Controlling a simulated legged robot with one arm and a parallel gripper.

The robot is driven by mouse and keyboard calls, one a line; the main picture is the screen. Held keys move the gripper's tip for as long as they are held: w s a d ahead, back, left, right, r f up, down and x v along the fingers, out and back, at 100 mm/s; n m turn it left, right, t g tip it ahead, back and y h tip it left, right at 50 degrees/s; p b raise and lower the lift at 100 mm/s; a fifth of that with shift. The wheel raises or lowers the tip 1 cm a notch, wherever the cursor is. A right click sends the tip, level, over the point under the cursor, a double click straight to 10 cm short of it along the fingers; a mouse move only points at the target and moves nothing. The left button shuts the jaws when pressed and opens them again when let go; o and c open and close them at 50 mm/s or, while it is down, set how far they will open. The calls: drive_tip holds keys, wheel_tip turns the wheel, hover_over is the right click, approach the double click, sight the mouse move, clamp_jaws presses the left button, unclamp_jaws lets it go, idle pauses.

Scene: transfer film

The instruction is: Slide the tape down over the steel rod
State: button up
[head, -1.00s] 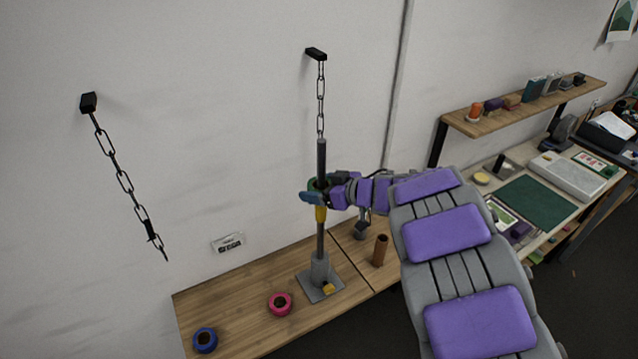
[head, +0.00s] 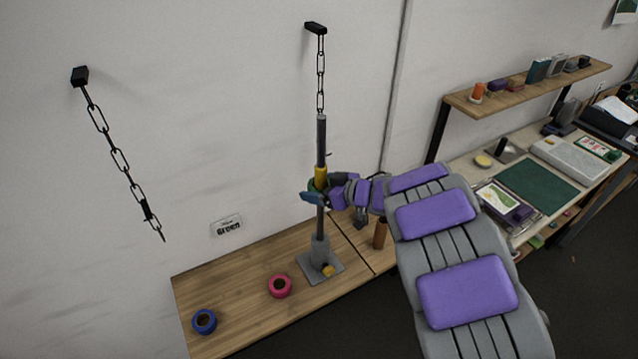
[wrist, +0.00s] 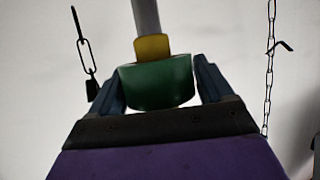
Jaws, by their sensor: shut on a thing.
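My gripper (head: 314,191) is shut on the tape, one finger on each side in the wrist view (wrist: 158,80). The tape's hole is not visible.
A pink roll (head: 280,286) and a blue roll (head: 204,321) lie on the wooden bench (head: 240,280). A brown cylinder (head: 380,233) stands right of the base. A loose chain (head: 119,160) hangs at left. A wall card (head: 227,225) reads "Green".

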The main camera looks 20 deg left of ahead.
sight(320, 233)
drive_tip(key=shift+f+b, duration=3.05)
drive_tip(key=shift+f, duration=6.7)
drive_tip(key=o, duration=1)
drive_tip(key=shift+d, duration=0.1)
drive_tip(key=v, duration=1.7)
drive_tip(key=shift+d+p, duration=0.1)
drive_tip(key=shift+p, duration=0.2)
